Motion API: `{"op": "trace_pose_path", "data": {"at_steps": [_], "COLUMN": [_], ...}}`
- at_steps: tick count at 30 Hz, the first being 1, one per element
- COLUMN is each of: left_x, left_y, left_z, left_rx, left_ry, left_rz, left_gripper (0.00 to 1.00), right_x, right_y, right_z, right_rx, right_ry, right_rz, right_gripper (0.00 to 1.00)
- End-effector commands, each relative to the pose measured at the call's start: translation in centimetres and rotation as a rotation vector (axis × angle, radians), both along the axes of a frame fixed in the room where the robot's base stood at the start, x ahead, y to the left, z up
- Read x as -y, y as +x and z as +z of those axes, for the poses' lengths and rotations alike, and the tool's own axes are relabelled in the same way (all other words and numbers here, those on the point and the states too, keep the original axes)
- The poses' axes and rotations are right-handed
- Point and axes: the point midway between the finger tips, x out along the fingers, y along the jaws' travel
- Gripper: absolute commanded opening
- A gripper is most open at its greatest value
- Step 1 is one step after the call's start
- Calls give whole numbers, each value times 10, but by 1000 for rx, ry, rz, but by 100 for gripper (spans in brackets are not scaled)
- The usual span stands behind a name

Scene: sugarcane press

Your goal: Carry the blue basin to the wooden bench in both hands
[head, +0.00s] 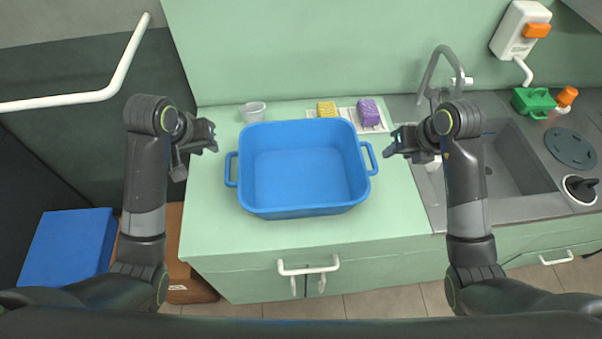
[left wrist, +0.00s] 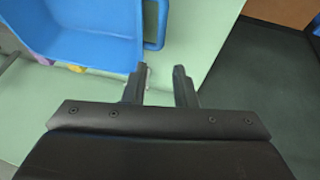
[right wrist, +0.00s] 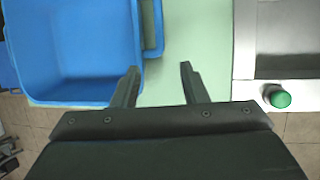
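The blue basin (head: 305,180) sits upright and empty on the pale green counter (head: 300,235), with a loop handle at its left and right ends. My left gripper (head: 212,137) is open and empty, apart from the basin near its left handle (head: 231,169); that handle also shows in the left wrist view (left wrist: 156,25). My right gripper (head: 390,146) is open and empty, apart from the right handle (head: 370,158), which also shows in the right wrist view (right wrist: 153,28). A brown wooden surface (head: 192,287) shows low at the left, partly hidden by my arm; I cannot tell if it is the bench.
A small clear cup (head: 252,111), a yellow sponge (head: 326,109) and a purple sponge (head: 368,112) stand behind the basin. A sink (head: 515,165) with a faucet (head: 432,70) lies to the right. A blue box (head: 65,250) is at the lower left.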

Motion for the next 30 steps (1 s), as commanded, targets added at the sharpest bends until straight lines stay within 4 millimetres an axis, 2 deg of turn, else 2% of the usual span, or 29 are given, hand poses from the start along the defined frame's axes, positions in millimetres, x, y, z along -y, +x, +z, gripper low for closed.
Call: {"op": "trace_pose_path", "data": {"at_steps": [6,18,24,30], "left_x": [6,15,18,19], "left_y": [16,44,55,60], "left_z": [-40,-103,-126,-138], "left_rx": [-6,-3,-3,-1], "left_ry": [0,2,1,2], "left_rz": [0,0,1,1], "left_gripper": [25,25,25,25], "right_x": [-10,-24,-30,-32], "right_y": [14,40,50,54], "right_z": [-40,-103,-126,-138], "right_rx": [-5,-3,0,0], "right_ry": [3,5,5,5], "right_rz": [2,3,3,4], "right_gripper": [40,40,40,40]}}
